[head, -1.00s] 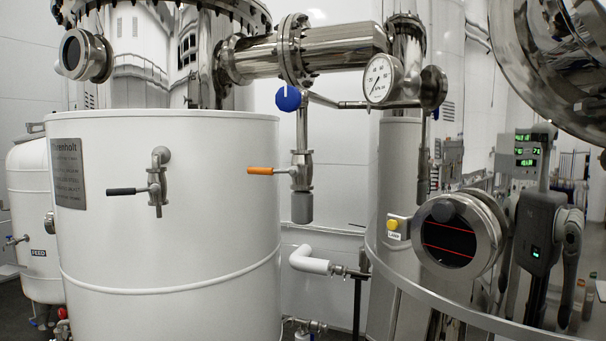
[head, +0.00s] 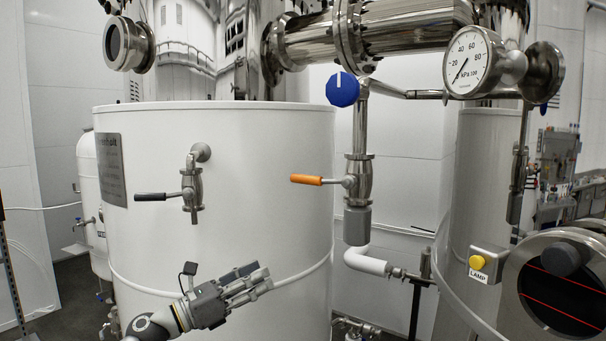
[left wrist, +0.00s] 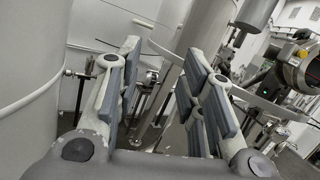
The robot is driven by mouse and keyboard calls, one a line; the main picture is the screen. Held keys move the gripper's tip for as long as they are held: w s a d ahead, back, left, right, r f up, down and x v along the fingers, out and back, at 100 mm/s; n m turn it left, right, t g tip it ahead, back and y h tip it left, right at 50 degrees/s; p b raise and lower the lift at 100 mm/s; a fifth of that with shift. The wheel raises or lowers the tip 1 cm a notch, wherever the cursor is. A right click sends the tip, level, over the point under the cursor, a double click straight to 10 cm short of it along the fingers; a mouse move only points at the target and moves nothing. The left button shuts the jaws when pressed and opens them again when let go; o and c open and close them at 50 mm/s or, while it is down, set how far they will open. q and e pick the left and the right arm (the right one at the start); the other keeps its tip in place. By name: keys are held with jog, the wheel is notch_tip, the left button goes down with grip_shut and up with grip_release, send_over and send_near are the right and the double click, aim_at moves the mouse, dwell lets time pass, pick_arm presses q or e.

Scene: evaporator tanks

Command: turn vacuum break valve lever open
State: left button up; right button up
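An orange lever (head: 306,180) points left, level, from a steel valve (head: 358,181) on a vertical pipe right of the white tank. A grey cylinder (head: 357,226) hangs under this valve. A second valve (head: 193,184) on the tank front has a black lever (head: 151,197), also pointing left and nearly level. No label shows on either valve. My left gripper (head: 262,279) is in front of the tank, below and left of the orange lever and apart from it. In the left wrist view its fingers (left wrist: 160,62) are spread with nothing between them. My right gripper is out of view.
The white tank (head: 230,240) stands close behind my left gripper. A blue knob (head: 343,89) and a pressure gauge (head: 471,62) are above the orange-lever valve. A white elbow pipe (head: 366,262) is below it. A yellow lamp button (head: 477,262) and round sight glass are at right.

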pick_arm(q)
jog(key=s+d+r+m+g, duration=0.1)
jog(key=s+r+m+g, duration=0.15)
jog(key=r+m, duration=0.45)
jog(key=s+d+r+m+g, duration=0.25)
jog(key=r+m, duration=0.25)
jog(key=r, duration=0.3)
jog(key=m+t+y+p, duration=0.2)
jog(key=m+y, duration=0.2)
jog(key=m, duration=0.3)
send_near(299, 179)
jog(key=p+x, duration=0.4)
jog(key=x, duration=0.5)
jog(key=shift+w+d+p, duration=0.15)
jog(key=shift+d+p, duration=0.2)
jog(key=shift+p, duration=0.05)
jog(key=shift+w+d+f, duration=0.15)
jog(key=shift+w+d, duration=0.2)
jog(key=shift+d, duration=0.05)
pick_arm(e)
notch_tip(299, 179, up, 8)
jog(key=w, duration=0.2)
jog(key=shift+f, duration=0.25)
pick_arm(q)
jog(key=shift+c, duration=0.4)
grip_shut()
